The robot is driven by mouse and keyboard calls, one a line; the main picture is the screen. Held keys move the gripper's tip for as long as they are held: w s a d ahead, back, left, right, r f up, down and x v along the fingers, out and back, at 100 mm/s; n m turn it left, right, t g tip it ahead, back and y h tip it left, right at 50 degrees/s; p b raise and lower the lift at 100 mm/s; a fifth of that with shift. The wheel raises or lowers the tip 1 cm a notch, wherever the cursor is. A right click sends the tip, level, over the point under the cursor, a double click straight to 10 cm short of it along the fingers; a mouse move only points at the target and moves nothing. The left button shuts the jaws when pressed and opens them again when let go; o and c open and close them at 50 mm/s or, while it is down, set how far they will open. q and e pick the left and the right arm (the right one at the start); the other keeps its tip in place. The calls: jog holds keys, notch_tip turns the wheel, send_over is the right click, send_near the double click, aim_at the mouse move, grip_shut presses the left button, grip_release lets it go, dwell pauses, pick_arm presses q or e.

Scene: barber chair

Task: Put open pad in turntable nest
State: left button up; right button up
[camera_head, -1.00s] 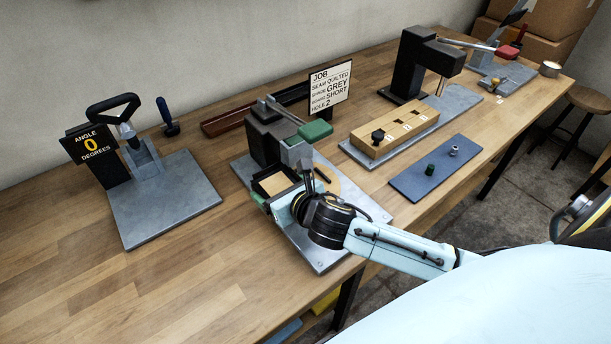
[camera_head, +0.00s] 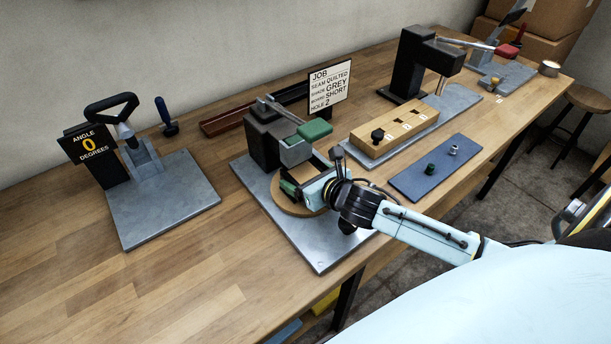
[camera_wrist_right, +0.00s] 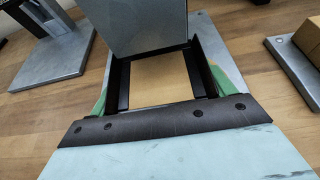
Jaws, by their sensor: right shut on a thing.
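My right gripper (camera_head: 302,185) is low over the round wooden turntable (camera_head: 288,208), below the grey head of the press. In the right wrist view its green-sided fingers (camera_wrist_right: 163,92) sit on either side of a dark-edged, tan-faced rectangle, which looks like the open pad (camera_wrist_right: 162,80). The gripper is shut on it. The nest on the turntable is mostly hidden by the gripper, and I cannot tell whether the pad touches it. My left gripper is not in view.
The grey press head (camera_wrist_right: 150,25) with its green-handled lever (camera_head: 315,130) stands close beyond the gripper. The angle fixture (camera_head: 165,205) is at left. A wooden block (camera_head: 395,130) and blue mat (camera_head: 435,168) are at right. The front left bench is clear.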

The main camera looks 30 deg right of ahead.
jog(key=shift+f, duration=0.15)
jog(key=o, duration=1)
jog(key=shift+f, duration=0.1)
jog(key=shift+o, duration=0.2)
jog(key=shift+a, duration=0.1)
jog(key=shift+s+r, duration=0.15)
jog(key=shift+r, duration=0.05)
jog(key=p+v, duration=0.1)
jog(key=v, duration=1)
jog(key=shift+s+r, duration=0.25)
jog(key=shift+s, duration=0.05)
